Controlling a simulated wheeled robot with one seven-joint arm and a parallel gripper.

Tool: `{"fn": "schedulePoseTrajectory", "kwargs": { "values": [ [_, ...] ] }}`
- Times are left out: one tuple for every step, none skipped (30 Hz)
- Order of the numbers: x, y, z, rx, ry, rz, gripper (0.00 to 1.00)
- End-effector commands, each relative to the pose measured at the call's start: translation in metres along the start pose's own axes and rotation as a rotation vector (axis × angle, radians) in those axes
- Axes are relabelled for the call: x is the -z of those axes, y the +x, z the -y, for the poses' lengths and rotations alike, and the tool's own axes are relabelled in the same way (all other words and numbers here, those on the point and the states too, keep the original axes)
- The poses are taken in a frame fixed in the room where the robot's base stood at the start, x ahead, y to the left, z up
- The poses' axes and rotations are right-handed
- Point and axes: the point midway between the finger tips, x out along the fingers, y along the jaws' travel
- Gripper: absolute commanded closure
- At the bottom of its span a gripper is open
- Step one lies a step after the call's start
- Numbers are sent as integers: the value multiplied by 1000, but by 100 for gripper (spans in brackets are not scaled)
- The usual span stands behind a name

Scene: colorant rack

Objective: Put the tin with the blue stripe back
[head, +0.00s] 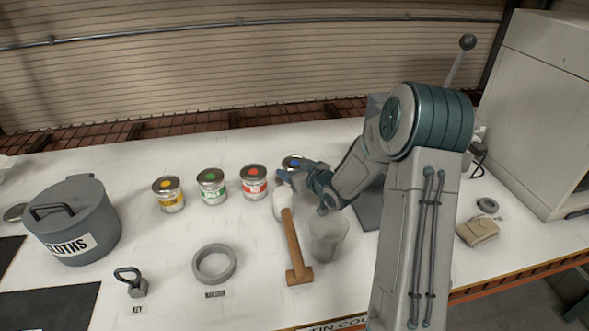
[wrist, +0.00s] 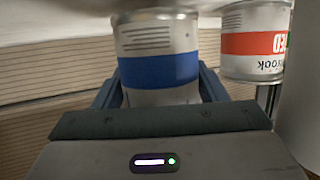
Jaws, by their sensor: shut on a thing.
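The tin with the blue stripe (wrist: 158,68) is between my gripper's fingers in the wrist view. In the head view its lid with a blue dot (head: 293,161) shows at the right end of the row of tins, partly hidden by my gripper (head: 300,180). My gripper is shut on this tin. I cannot tell whether the tin's base touches the table. The red-striped tin (head: 254,182) stands just left of it, and shows at the right in the wrist view (wrist: 255,40).
A green-striped tin (head: 211,187) and a yellow-striped tin (head: 168,195) stand further left. A wooden-handled tool (head: 291,245) and a grey cup (head: 328,238) are in front of my gripper. A grey ring (head: 214,264) and a lidded cloths pot (head: 75,222) are at the left.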

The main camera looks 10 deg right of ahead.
Motion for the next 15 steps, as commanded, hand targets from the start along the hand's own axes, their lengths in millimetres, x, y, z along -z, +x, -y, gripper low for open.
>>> {"fn": "schedulePoseTrajectory", "kwargs": {
  "values": [
    [1, 0, 0, 0, -1, -2, 69],
    [1, 0, 0, 0, -1, -2, 69],
    [1, 0, 0, 0, 0, -2, 69],
    [1, 0, 0, 0, -1, -2, 69],
    [1, 0, 0, 0, -1, -2, 69],
    [0, 0, 0, 0, 0, -2, 69],
    [0, 0, 0, 0, -1, -2, 69],
    [0, 0, 0, 0, -1, -2, 69],
    [-1, 0, 0, 0, -1, -2, 69],
    [-1, 1, 0, 0, 0, -2, 69],
    [-2, 1, 0, 0, 0, -2, 69],
    [-2, 1, 0, 0, 0, -2, 69],
    [-3, 1, 0, 0, 0, -2, 69],
    [-3, 1, 0, 0, 0, -2, 69],
    [-4, 2, 0, 0, 0, -2, 69]
  ]
}}
